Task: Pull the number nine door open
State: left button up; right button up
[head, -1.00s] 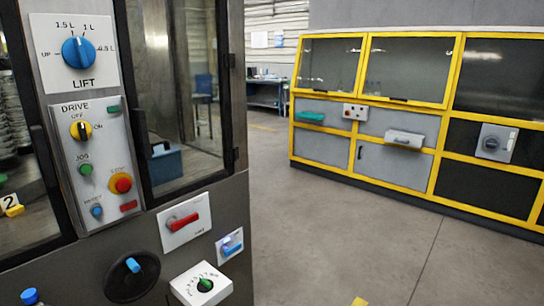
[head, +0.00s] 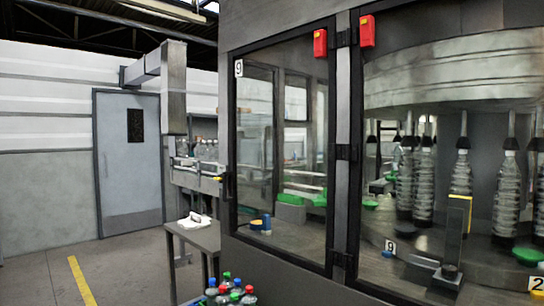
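The number nine door (head: 241,150) is a tall glazed door with a black frame on the grey machine, and it looks closed. A white label with a 9 (head: 239,68) sits at its top left corner. A dark upright handle (head: 227,186) is on its left edge, and dark hinges (head: 346,152) are on its right side. A red block (head: 320,43) is at its top right corner. Neither of my grippers shows in the head view.
A small grey table (head: 198,236) with a white item stands left of the door. A group of capped bottles (head: 229,291) is low in front of the machine. A second glazed panel with bottles behind it lies right. Floor at left is open.

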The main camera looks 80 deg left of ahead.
aim_at(335, 39)
jog(key=u, duration=2.8)
jog(key=i+j+z, duration=0.35)
jog(key=i+j, duration=0.4)
jog(key=i, duration=0.1)
